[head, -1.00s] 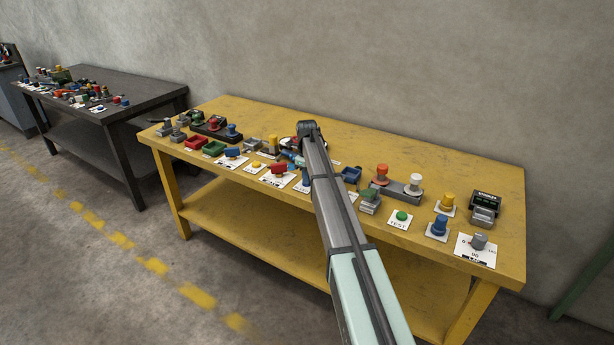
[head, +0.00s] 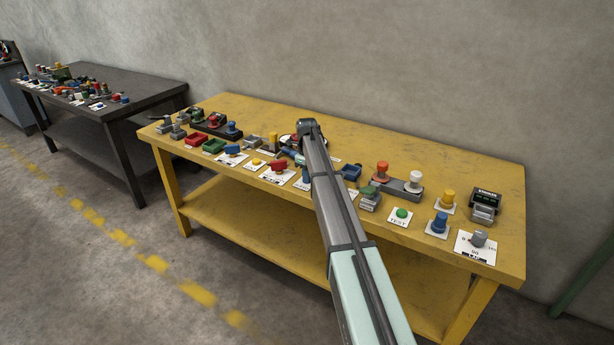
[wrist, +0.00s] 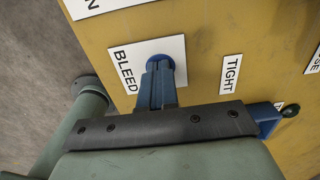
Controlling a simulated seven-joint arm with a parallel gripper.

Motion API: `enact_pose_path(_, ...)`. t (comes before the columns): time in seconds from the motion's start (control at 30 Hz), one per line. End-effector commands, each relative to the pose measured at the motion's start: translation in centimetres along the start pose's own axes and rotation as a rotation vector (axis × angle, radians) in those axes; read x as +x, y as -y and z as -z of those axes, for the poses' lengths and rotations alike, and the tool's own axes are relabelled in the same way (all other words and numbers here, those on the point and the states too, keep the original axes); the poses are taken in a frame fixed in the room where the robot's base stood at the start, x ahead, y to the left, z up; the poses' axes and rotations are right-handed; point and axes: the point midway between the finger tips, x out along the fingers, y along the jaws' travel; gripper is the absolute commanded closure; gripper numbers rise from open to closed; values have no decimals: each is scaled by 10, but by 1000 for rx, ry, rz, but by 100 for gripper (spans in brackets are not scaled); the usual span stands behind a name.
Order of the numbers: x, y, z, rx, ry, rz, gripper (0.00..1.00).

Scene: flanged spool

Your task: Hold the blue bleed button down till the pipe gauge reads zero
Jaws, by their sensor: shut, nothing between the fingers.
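The blue bleed button (wrist: 161,58) stands on a white plate (wrist: 174,46) marked BLEED in the wrist view. My gripper (wrist: 158,70) is shut and empty, with its blue fingertips over the button and covering most of it. The tips look to be at the button's top, but I cannot tell whether it is pressed down. In the head view the button is mostly hidden by my arm. A round, dark-rimmed white dial (head: 286,138) shows partly behind my arm; I cannot read it or tell whether it is the pipe gauge.
The yellow bench (head: 240,112) is crowded with buttons, knobs and small trays. A TIGHT label (wrist: 231,75) lies right of the bleed plate. The bench's back strip is clear.

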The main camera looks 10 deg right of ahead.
Motion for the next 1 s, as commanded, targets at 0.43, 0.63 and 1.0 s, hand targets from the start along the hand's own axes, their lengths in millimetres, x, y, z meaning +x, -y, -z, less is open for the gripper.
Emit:
enact_pose_path(0.43, -44, -2, 2, 0, 0, -1, 100)
enact_pose_path(0.63, -86, -1, 0, 0, 2, 2, 100)
enact_pose_path(1.0, -136, 0, 0, 0, 2, 2, 100)
